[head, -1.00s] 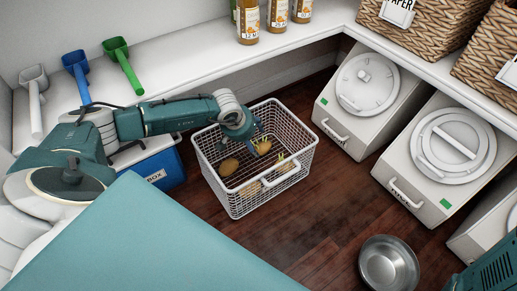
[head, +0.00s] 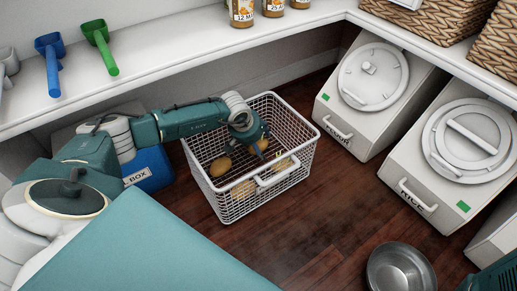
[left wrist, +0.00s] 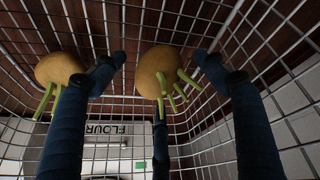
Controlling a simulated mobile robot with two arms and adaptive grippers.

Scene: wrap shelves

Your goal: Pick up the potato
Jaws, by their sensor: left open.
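A white wire basket (head: 225,210) stands on the dark wood floor and holds several brown potatoes. One potato (head: 220,166) lies left of my left gripper (head: 260,146), another potato (head: 243,189) lies nearer the front, and a third potato (head: 284,162) with green sprouts lies to the right. My left gripper is inside the basket, open. In the left wrist view, a sprouted potato (left wrist: 156,70) shows between the spread blue fingers (left wrist: 158,80), with no clear contact. Another sprouted potato (left wrist: 58,68) is beside the left finger, partly covered by it.
The basket's wire walls surround my left gripper. A blue box (head: 147,168) stands left of the basket. White lidded bins (head: 365,95) stand to the right under the shelf (head: 175,75). A metal bowl (head: 400,268) is on the floor at front right.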

